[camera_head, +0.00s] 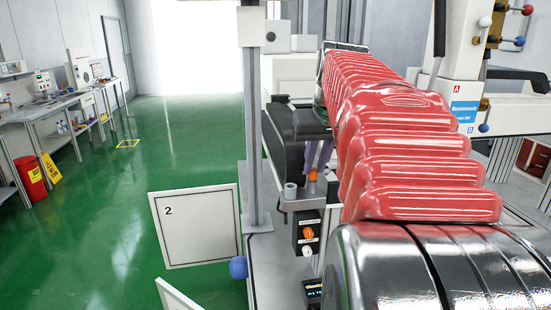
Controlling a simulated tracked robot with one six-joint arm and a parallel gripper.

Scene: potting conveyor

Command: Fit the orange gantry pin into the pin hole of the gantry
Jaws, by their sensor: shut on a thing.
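My gripper (318,158) shows partly at the left edge of my red arm, with greyish-purple fingers pointing down. It is shut on the orange gantry pin (312,177), of which only a small orange part shows below the fingers. Just under and left of it is a grey bracket (302,203) with a short upright tube (290,191). The pin is very close to the bracket; I cannot tell whether they touch. The pin hole itself cannot be made out.
A grey upright post (253,130) stands left of the gripper. A control box (308,230) with orange and white buttons hangs below the bracket. A white panel marked 2 (195,226) stands at lower left. The green floor (150,170) beyond is open.

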